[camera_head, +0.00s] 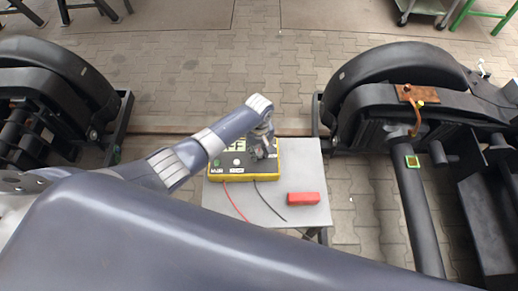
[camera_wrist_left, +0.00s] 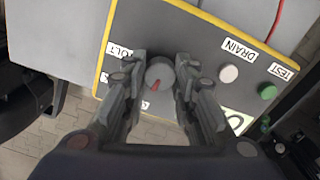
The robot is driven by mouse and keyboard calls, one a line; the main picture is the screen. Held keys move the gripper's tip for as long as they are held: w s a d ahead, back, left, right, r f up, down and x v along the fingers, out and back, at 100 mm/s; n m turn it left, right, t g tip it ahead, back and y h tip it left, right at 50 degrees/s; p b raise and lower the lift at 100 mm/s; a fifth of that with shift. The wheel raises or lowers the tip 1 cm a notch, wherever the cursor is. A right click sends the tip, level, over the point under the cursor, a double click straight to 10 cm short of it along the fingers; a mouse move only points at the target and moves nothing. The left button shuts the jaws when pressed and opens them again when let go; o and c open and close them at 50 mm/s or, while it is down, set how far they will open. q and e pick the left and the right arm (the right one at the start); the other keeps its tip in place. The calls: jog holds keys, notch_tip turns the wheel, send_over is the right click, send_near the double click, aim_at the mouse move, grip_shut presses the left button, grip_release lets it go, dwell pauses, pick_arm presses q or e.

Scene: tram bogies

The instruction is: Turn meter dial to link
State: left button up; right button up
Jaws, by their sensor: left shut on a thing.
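The meter (camera_head: 229,172) is a yellow-edged box with a grey face on a small grey table in the head view. In the left wrist view its panel (camera_wrist_left: 195,45) carries labels such as DRAIN and TEST. The round grey dial (camera_wrist_left: 160,74) with a red pointer mark sits between the fingers of my left gripper (camera_wrist_left: 158,85), which is shut on it. In the head view the left gripper (camera_head: 264,150) reaches down onto the right part of the meter and hides the dial. I cannot read a link label. My right gripper is not in view.
A red block (camera_head: 303,198) lies on the grey table (camera_head: 262,214) right of the meter's leads. A white button (camera_wrist_left: 229,73) and a green button (camera_wrist_left: 268,92) sit beside the dial. Dark bogies (camera_head: 395,68) stand on both sides, with paved floor between.

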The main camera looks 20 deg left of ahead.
pick_arm(q)
jog(key=m+p, duration=0.1)
jog(key=m, duration=0.2)
jog(key=shift+m+p, duration=0.3)
jog(key=shift+m, duration=0.1)
jog(key=shift+m+p, duration=0.4)
jog(key=shift+m, duration=1.6)
jog(key=o, duration=1.1)
jog(key=shift+c, duration=0.2)
jog(key=shift+r, duration=0.1)
